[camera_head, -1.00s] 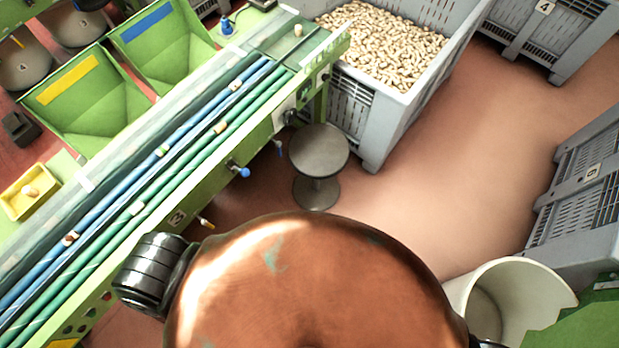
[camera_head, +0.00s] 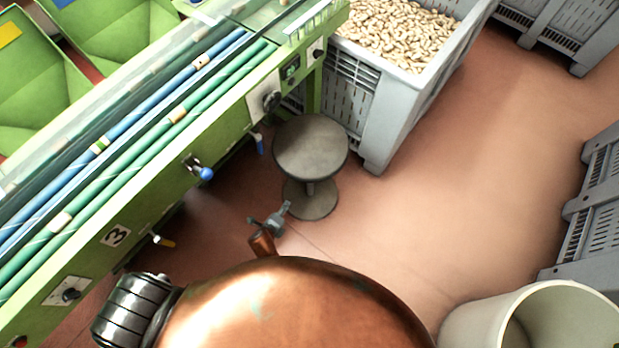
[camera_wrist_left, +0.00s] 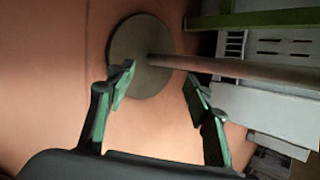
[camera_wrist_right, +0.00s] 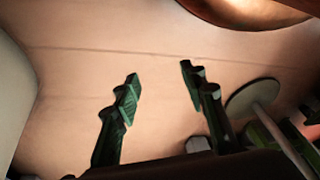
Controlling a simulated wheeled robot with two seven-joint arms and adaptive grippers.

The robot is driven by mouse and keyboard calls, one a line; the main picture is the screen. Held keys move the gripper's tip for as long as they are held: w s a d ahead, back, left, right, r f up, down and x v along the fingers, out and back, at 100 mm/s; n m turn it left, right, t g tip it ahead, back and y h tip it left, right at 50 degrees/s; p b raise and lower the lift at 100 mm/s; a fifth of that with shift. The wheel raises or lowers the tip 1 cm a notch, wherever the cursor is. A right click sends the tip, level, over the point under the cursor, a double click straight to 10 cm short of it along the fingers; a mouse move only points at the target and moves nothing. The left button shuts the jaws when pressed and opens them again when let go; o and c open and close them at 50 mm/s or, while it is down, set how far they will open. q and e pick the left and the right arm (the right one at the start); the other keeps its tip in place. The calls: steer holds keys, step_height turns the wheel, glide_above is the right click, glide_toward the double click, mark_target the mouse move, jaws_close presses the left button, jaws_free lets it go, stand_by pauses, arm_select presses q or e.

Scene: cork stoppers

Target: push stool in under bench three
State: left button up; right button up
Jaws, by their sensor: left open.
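The stool (camera_head: 310,148) has a round dark grey seat, a central post and a round base. It stands upright on the floor, beside the far end of green bench three (camera_head: 228,132) and next to a grey crate. My left gripper (camera_head: 272,222) is low, just in front of the stool's base. In the left wrist view its fingers (camera_wrist_left: 160,84) are open and empty, with the base (camera_wrist_left: 128,42) and post (camera_wrist_left: 240,69) beyond them. My right gripper (camera_wrist_right: 160,78) is open and empty in its wrist view; the stool's base (camera_wrist_right: 250,97) shows to its right.
The grey crate (camera_head: 385,125), full of corks, stands right behind the stool. Blue-handled (camera_head: 205,173) and yellow-handled (camera_head: 165,242) levers stick out from the bench's front. A pale bin (camera_head: 470,325) and grey crates (camera_head: 590,215) stand at right. The middle floor is clear.

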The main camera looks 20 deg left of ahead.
arm_select(q)
steer(key=w+d+r+m+t+b, duration=0.1)
steer(key=w+d+m+t+b, duration=0.1)
steer(key=w+m+b, duration=0.4)
steer(key=w+d+r+m+t+b, duration=0.2)
steer(key=w+d+m+b, duration=0.2)
steer(key=w, duration=0.5)
steer(key=shift+w+r+m+t+b, duration=0.3)
steer(key=shift+m+b, duration=1.1)
steer(key=shift+b, duration=0.45)
arm_select(e)
steer(key=w+a+r+y, duration=0.1)
steer(key=w+a+r, duration=0.1)
steer(key=w+a, duration=0.1)
steer(key=shift+w+a+r+t, duration=0.3)
steer(key=shift+w+r, duration=0.1)
steer(key=shift+w, duration=0.4)
arm_select(q)
steer(key=shift+d, duration=0.1)
